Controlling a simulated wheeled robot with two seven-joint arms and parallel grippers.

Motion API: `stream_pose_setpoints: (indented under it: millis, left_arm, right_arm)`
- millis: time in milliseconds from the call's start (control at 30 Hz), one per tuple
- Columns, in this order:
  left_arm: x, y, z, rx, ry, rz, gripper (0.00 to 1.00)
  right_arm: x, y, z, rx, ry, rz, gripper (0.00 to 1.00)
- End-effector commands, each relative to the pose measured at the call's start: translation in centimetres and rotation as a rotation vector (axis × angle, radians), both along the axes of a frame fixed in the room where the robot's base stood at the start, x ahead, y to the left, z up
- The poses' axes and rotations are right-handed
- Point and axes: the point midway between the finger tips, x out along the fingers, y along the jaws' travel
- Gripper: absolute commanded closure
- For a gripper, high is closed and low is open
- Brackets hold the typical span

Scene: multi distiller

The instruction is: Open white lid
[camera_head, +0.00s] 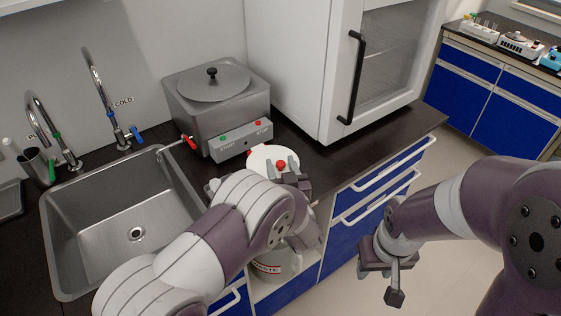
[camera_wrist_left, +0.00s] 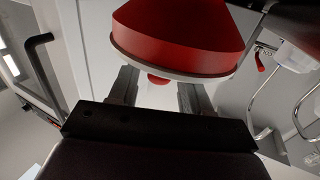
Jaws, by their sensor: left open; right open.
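The white lid (camera_head: 262,154) with a red knob (camera_head: 281,164) shows at the counter's front edge in the head view, partly hidden behind my left arm. My left gripper (camera_head: 288,180) is at the lid, close to the red knob. In the left wrist view its two fingers (camera_wrist_left: 157,92) are apart. A small red tip (camera_wrist_left: 158,80) shows between them, below a large red shape with a pale rim (camera_wrist_left: 178,40). I cannot tell whether the fingers touch anything. My right gripper (camera_head: 388,275) is open and empty, away from the counter at the right.
A steel boiler (camera_head: 213,103) with a round lid and a control box (camera_head: 242,139) stands behind. A sink (camera_head: 125,220) is at the left, a white glass-doored cabinet (camera_head: 315,70) at the back. A waste container (camera_head: 272,267) sits below the counter. Drawers with white handles (camera_head: 375,190) are right.

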Motion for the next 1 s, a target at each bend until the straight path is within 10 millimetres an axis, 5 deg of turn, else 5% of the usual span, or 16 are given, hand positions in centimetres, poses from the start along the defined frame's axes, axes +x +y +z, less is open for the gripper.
stream_pose_setpoints:
  millis: [367,533,1000]
  left_arm:
    - [1.3,0.3,0.0,-0.001,0.000,-0.002,0.52]
    - [1.2,0.3,0.0,-0.001,0.000,-0.002,1.00]
    - [1.4,0.5,1.5,-0.047,0.067,-0.001,1.00]
  right_arm:
    - [0.0,0.0,0.1,0.000,0.000,0.000,0.57]
    - [0.0,0.0,0.1,0.000,0.000,0.000,0.57]
    - [0.0,0.0,2.4,0.000,0.000,0.000,0.57]
